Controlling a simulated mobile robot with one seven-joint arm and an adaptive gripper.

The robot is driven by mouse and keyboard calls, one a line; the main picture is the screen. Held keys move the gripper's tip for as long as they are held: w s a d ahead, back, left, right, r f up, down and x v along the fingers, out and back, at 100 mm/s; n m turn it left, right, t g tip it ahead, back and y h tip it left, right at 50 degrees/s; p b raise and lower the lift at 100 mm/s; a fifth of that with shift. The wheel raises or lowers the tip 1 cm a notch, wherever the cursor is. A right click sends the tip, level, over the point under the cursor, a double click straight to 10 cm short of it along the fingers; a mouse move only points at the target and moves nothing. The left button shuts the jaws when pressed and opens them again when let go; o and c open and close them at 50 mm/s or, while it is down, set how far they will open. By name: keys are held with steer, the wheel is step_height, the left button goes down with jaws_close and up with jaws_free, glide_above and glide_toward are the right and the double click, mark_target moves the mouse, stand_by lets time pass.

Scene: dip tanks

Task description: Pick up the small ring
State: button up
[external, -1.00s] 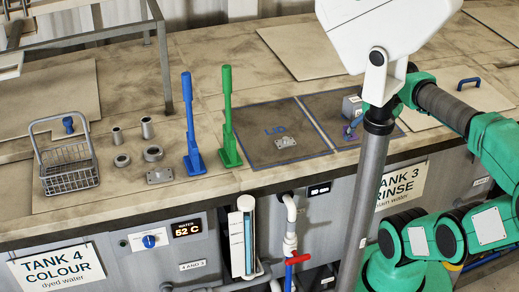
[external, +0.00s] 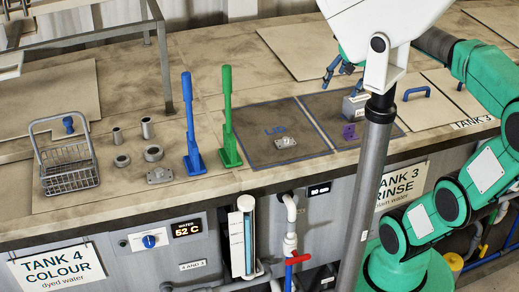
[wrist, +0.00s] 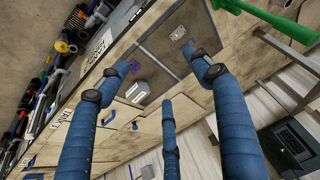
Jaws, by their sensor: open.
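The small ring (external: 122,160) is a short grey metal ring lying flat on the counter at the left. A slightly larger grey ring (external: 153,153) lies just right of it. The rings do not show in the wrist view.
Two short tubes (external: 147,128), a flanged plate (external: 160,175) and a wire basket (external: 68,170) stand around the rings. Blue (external: 189,130) and green (external: 227,120) upright levers stand between them and my gripper. A purple part (external: 348,131) and grey block (external: 355,106) sit on the right panel.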

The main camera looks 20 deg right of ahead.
steer(key=w+a+r+n+g+p, duration=0.1)
steer(key=w+a+r+p, duration=0.3)
steer(key=w+a, duration=0.95)
steer(key=w+a+r+g+p, duration=0.2)
steer(key=w+a+r+p, duration=0.25)
steer(key=w+a, duration=0.9)
steer(key=w+a+f+p, duration=0.1)
steer(key=w+a+f, duration=0.15)
steer(key=a, duration=0.55)
steer(key=w+a+f+p, duration=0.2)
steer(key=w+a, duration=0.1)
steer(key=a, duration=0.6)
steer(key=s+a+f+g+p, duration=0.1)
steer(key=a+f+p, duration=0.1)
steer(key=a+f, duration=0.6)
steer(key=a+f+g+p, duration=0.1)
steer(key=a+f, duration=0.3)
steer(key=a, duration=0.8)
step_height(320, 180, down, 13)
steer(key=shift+r+n+h, duration=0.2)
steer(key=shift+n+h, duration=0.1)
steer(key=shift+n, duration=0.1)
steer(key=shift+d+f, duration=0.1)
